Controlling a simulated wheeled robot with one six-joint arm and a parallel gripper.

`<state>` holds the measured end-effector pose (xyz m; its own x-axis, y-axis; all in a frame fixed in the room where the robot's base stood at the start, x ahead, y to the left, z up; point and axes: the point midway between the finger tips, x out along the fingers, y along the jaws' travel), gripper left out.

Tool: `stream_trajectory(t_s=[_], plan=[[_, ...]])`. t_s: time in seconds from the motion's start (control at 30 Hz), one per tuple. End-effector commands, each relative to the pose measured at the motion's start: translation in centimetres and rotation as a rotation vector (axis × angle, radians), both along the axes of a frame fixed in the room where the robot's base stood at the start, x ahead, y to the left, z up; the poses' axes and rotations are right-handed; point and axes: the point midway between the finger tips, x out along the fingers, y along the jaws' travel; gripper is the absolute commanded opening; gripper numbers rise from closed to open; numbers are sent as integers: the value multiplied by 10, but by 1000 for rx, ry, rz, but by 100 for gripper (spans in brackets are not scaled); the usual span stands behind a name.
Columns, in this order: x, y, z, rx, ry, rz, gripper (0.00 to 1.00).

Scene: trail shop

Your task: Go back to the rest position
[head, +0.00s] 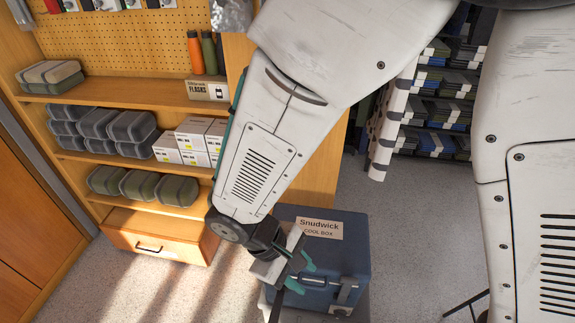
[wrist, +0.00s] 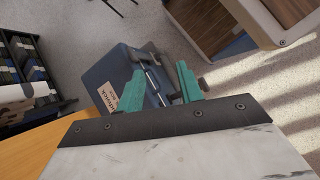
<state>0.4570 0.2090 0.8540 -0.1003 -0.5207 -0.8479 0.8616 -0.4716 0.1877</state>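My gripper (head: 298,275) hangs at the end of my arm in the head view, in front of the blue cool box. In the wrist view its two teal fingers (wrist: 160,88) stand apart, with nothing held between them. The cool box (head: 350,225) has a shut lid, a "Snudwick Cool Box" label and a metal bar on its front. It also shows in the wrist view (wrist: 105,72), beyond the fingers, with the bar seen between them. I cannot tell how far the fingertips are from the bar. My arm hides part of the box's left side.
A wooden shelf unit (head: 95,205) at left holds grey and green containers, white boxes and bottles. Its bottom drawer (head: 150,240) sticks out. A rack of folded goods (head: 440,85) stands at the back right. Speckled floor (head: 410,240) is open right of the box.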

Motion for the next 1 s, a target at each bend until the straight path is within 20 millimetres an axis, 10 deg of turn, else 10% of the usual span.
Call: stream_trajectory(t_s=[0.4, 1.0], plan=[[11, -114, 141, 215, -58, -432, 36], [-36, -234, 243, 501, -454, -933, 36]])
